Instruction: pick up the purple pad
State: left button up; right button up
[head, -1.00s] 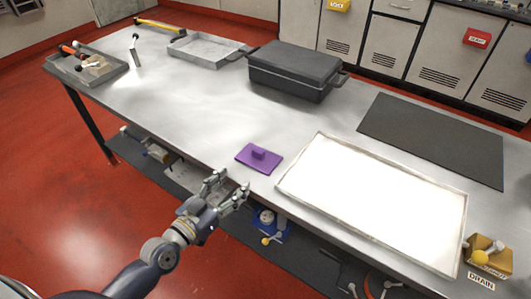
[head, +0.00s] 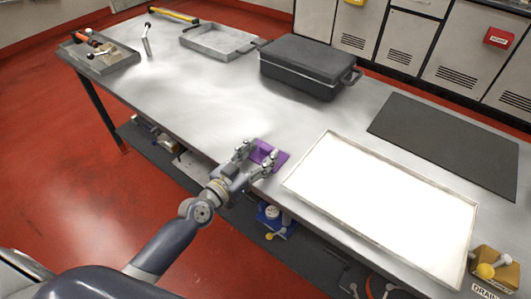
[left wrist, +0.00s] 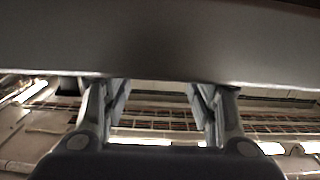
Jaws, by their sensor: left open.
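The purple pad (head: 281,157) lies flat on the metal table near its front edge, just left of the white tray. My left gripper (head: 257,161) is open, with its fingers at the near side of the pad and partly covering it in the head view. I cannot tell whether the fingers touch the pad. In the left wrist view the two fingers (left wrist: 160,95) are spread apart with nothing seen between them; the table's edge (left wrist: 160,70) crosses above, and the pad does not show there. My right gripper is not in view.
The white tray (head: 318,205) is close on the right. A dark lidded box (head: 308,68) stands behind, a black mat (head: 445,145) lies at right, and a shallow metal tray (head: 190,42) and a tool tray (head: 125,65) are at the far left. The table's middle is clear.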

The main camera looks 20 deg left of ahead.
aim_at(266, 147)
pick_arm(q)
jog(key=x, duration=0.3)
jog(key=shift+w+f, duration=0.1)
jog(key=shift+w, duration=0.05)
jog(key=shift+a, duration=0.1)
jog(key=c, duration=1.2)
